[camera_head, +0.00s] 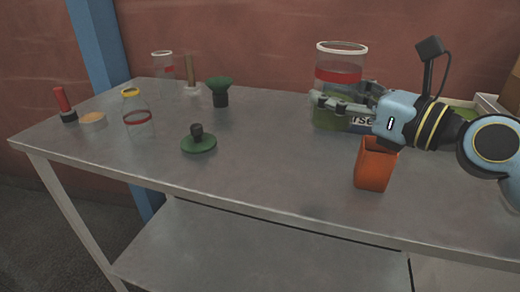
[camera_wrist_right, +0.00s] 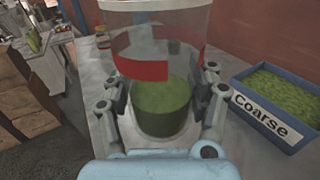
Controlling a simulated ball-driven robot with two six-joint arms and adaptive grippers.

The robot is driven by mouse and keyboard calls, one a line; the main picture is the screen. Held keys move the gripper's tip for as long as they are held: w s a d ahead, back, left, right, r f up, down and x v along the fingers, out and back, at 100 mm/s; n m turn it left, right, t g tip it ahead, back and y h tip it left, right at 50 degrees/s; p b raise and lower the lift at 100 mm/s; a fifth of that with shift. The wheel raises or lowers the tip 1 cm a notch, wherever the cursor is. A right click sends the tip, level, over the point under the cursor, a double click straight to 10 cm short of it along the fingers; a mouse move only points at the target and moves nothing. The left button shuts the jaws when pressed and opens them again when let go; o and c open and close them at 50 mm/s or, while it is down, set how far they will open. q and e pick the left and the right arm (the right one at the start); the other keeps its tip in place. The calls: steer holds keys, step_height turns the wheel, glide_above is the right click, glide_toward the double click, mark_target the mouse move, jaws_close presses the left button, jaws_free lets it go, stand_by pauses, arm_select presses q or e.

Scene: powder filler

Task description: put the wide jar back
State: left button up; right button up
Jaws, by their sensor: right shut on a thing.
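The wide jar (camera_head: 341,60) is clear, with a white rim and a red band, and holds green powder at its bottom. It is upright at the back right of the table. My right gripper (camera_head: 335,103) is shut around its lower part. In the right wrist view the jar (camera_wrist_right: 155,50) stands between the two fingers of the gripper (camera_wrist_right: 163,110), with green powder (camera_wrist_right: 163,105) inside. I cannot tell whether its base touches the table. My left gripper is not in view.
A tray of green powder labelled Coarse (camera_wrist_right: 275,105) is beside the jar. An orange container (camera_head: 373,172) stands in front of my right gripper. The table's centre is clear.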

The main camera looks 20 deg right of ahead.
steer(key=w+a+f+b, duration=0.1)
steer(key=w+a+f, duration=0.2)
steer(key=w+a, duration=0.1)
steer(key=w+a+f+b, duration=0.2)
steer(key=w+a+f, duration=0.2)
steer(key=shift+a, duration=0.1)
steer(key=shift+f+b, duration=1.15)
steer(key=shift+f, duration=0.85)
steer(key=shift+f, duration=0.15)
steer(key=o, duration=1.3)
